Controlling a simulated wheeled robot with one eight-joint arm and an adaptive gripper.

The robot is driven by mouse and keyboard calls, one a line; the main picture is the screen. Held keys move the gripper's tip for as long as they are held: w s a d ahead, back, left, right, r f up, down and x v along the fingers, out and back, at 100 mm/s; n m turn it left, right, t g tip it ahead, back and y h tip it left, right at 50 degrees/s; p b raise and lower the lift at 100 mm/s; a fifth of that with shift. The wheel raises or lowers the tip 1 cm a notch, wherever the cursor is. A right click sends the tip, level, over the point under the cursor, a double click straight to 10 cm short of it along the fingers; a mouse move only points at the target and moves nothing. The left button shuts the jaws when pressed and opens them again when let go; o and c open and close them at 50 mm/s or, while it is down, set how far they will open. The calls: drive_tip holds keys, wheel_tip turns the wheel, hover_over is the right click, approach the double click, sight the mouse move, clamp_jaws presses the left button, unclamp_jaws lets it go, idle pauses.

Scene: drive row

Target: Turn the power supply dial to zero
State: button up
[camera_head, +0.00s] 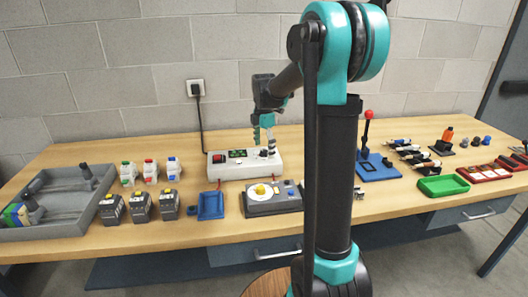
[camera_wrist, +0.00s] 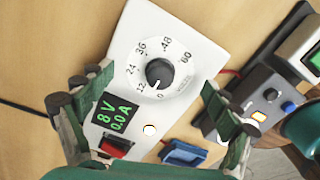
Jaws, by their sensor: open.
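The power supply (camera_head: 232,171) is a white box at the back middle of the table, plugged into the wall. In the wrist view its white panel (camera_wrist: 200,50) carries a black dial (camera_wrist: 159,72) with a scale from 0 to 60. The dial's pale mark points between 0 and 12. The green display (camera_wrist: 114,112) reads 8 V and 0.0 A. My gripper (camera_head: 264,136) points down just above the panel. In the wrist view its open fingers (camera_wrist: 138,95) stand wide on both sides of the panel, apart from the dial.
A grey device with a yellow knob (camera_head: 260,189) stands in front of the supply, beside a blue tray (camera_head: 211,205). A red-topped lever (camera_head: 368,114) stands to the right.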

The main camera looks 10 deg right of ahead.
sight(264, 150)
drive_tip(key=shift+r, duration=3.1)
drive_tip(key=shift+r+n, duration=1.25)
drive_tip(key=shift+n, duration=0.05)
drive_tip(key=shift+f, duration=2.9)
drive_tip(key=shift+m, duration=1.6)
drive_tip(key=shift+f, duration=0.15)
drive_tip(key=shift+f, duration=1.7)
